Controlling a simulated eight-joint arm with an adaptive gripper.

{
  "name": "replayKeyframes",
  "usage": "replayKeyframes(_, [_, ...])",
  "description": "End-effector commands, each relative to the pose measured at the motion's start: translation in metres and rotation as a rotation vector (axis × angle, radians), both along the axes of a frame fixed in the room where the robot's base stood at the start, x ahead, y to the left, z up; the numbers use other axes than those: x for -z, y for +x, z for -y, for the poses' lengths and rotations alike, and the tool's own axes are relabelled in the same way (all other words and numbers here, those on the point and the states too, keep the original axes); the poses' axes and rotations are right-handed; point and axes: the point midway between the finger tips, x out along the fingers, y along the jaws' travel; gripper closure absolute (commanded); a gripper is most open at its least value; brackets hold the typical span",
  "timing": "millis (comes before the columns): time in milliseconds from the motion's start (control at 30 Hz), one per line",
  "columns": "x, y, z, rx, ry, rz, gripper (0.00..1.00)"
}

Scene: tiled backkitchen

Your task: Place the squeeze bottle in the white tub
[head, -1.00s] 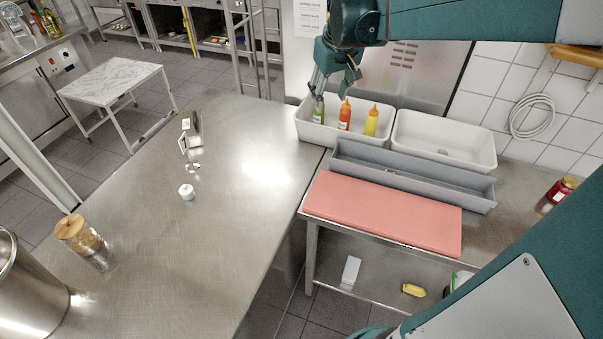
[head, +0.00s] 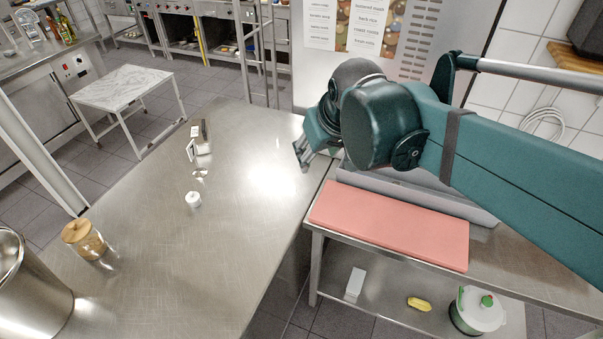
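My gripper (head: 303,157) hangs over the right edge of the large steel counter, left of the grey tray. Its fingers are small and partly covered by the wrist; I cannot tell whether they are open or shut, or whether they hold anything. The squeeze bottles and the two white tubs are hidden behind my arm now. A second earlier, green, orange and yellow bottles stood in the left tub, while the right tub looked empty.
The pink cutting board (head: 390,226) lies in front of the long grey tray (head: 470,211). On the large steel counter (head: 190,270) stand a small white pot (head: 193,199), a holder (head: 201,139) and a wooden-lidded jar (head: 88,243). The counter's middle is clear.

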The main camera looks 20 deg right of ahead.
Motion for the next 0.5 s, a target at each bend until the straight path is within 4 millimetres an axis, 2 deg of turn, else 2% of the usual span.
replayKeyframes(200, [0.016, -0.037, -0.023, -0.007, 0.017, 0.045, 0.56])
replayKeyframes(500, [0.036, -0.071, -0.042, -0.015, 0.039, 0.096, 0.56])
